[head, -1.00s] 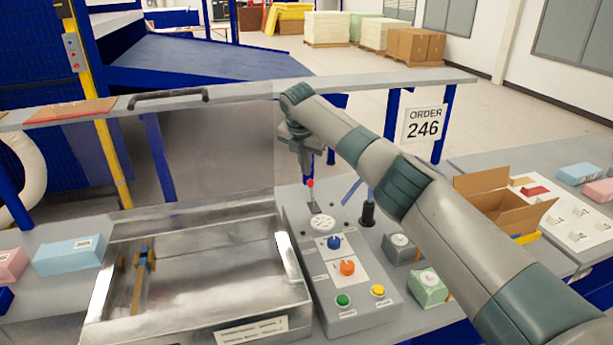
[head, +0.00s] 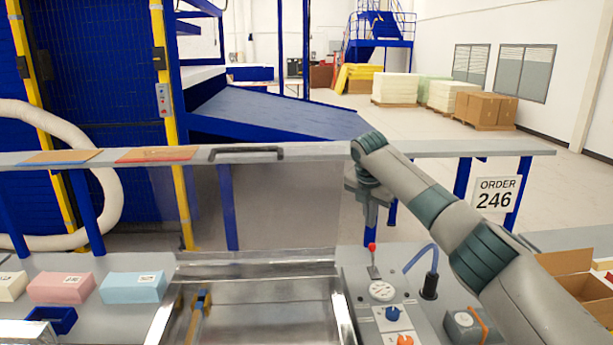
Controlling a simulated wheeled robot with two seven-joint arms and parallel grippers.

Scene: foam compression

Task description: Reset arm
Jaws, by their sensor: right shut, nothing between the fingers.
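My right arm comes in from the lower right. Its gripper (head: 371,214) points down over the back of the control panel (head: 358,268), above or behind the red-knobbed lever (head: 372,256). The gripper is shut and holds nothing. The panel also bears a round gauge (head: 382,291), a blue knob (head: 393,313) and an orange knob (head: 405,340). Left of the panel is the metal compression tray (head: 270,292), with a clear guard (head: 280,205) raised behind it. My left gripper is not in view.
Foam blocks in cream (head: 12,286), pink (head: 62,288) and blue (head: 133,287) lie at the left. A blue bin (head: 52,318) sits before them. At the right are a grey block with an orange band (head: 465,327) and an open cardboard box (head: 572,270). An order sign (head: 495,195) hangs behind.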

